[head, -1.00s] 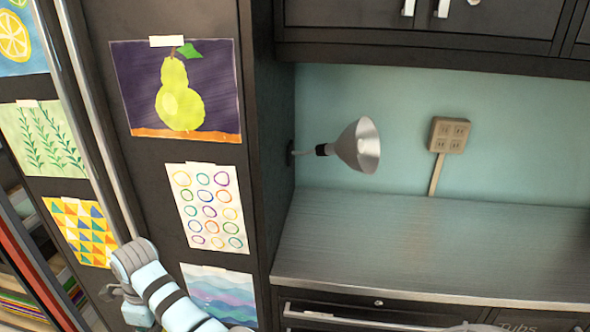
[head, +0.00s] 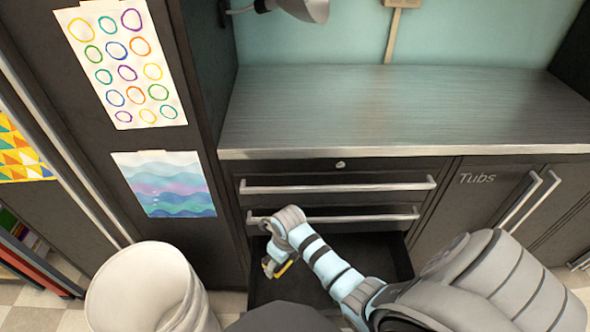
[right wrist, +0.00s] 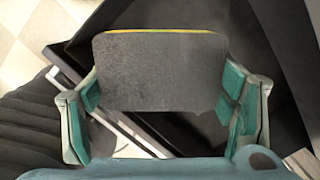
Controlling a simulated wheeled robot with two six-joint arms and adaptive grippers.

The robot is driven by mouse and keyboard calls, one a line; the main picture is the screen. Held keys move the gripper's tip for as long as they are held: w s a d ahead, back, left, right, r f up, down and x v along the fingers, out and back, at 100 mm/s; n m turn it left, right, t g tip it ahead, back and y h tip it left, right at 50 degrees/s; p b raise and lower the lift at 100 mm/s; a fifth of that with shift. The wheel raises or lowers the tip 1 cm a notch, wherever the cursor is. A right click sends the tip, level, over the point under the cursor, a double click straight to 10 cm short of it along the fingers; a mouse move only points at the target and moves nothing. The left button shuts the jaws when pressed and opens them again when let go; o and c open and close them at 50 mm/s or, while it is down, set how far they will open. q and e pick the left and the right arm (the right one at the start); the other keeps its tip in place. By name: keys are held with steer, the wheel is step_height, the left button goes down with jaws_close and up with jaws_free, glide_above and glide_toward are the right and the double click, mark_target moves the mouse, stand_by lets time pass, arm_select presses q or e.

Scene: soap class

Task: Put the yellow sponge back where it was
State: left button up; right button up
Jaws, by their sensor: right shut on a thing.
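My right gripper (head: 273,265) is over the left part of an open dark drawer (head: 383,258), below the counter. In the right wrist view its two teal-padded fingers (right wrist: 165,100) are shut on the yellow sponge (right wrist: 160,72). There the sponge shows a wide dark grey face with a thin yellow strip along its far edge. Only a small yellow bit shows in the head view (head: 286,268). The dark drawer also fills much of the wrist view (right wrist: 275,70). I cannot tell whether the sponge touches the drawer. My left gripper is not in view.
Two closed drawer fronts with bar handles (head: 340,187) sit just above the open drawer. A bare grey counter (head: 400,110) is above them. Cupboard doors marked Tubs (head: 478,180) stand to the right. A pale round bin-like thing (head: 145,290) stands at the lower left.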

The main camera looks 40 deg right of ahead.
steer(key=s+d+f+b, duration=0.2)
steer(key=s+d+f, duration=0.1)
steer(key=f, duration=0.3)
steer(key=b, duration=0.8)
glide_above(296, 295)
steer(key=shift+m, duration=0.4)
steer(key=f, duration=1.2)
steer(key=shift+s, duration=0.2)
step_height(296, 295, down, 4)
steer(key=shift+r+b, duration=0.25)
steer(key=shift+b, duration=0.85)
step_height(296, 295, down, 3)
steer(key=shift+r+b, duration=0.1)
steer(key=shift+b, duration=0.9)
steer(key=shift+r, duration=0.2)
steer(key=o, duration=1.5)
steer(key=shift+f, duration=0.1)
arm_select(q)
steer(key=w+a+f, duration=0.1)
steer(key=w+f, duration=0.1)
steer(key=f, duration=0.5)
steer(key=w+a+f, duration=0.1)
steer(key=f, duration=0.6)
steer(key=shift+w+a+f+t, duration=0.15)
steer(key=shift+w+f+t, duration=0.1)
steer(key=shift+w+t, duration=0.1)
arm_select(e)
steer(key=shift+o, duration=0.2)
